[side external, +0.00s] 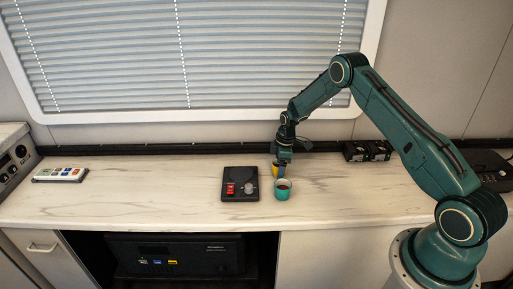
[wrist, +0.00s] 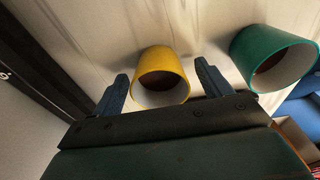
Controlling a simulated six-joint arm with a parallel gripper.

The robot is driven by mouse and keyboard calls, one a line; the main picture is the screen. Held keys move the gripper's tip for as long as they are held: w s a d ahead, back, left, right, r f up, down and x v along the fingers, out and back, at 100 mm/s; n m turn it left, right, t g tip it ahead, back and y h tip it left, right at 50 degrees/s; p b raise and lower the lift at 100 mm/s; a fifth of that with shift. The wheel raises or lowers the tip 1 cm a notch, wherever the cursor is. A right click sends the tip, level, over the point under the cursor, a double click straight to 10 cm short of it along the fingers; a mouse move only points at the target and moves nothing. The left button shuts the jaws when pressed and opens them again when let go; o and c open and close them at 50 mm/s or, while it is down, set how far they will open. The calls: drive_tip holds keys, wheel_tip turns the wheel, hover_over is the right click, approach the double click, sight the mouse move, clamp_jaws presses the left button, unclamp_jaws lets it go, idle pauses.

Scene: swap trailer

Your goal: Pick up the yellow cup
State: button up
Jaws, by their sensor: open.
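The yellow cup (wrist: 160,66) stands on the counter, with a white inside and something dark at its bottom. In the wrist view my gripper (wrist: 160,84) is open, with one blue finger on each side of the cup.
A teal cup (side external: 283,189) stands close to the yellow cup; it also shows in the wrist view (wrist: 272,52). A black control box (side external: 240,187) with a red switch lies left of the cups. A remote-like panel (side external: 60,175) lies far left. Black devices (side external: 367,151) stand at the back right.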

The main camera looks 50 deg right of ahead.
drive_tip(key=c, duration=1.1)
drive_tip(key=shift+r, duration=0.35)
wheel_tip(320, 180, up, 19)
idle(1.5)
drive_tip(key=shift+r, duration=0.2)
idle(0.5)
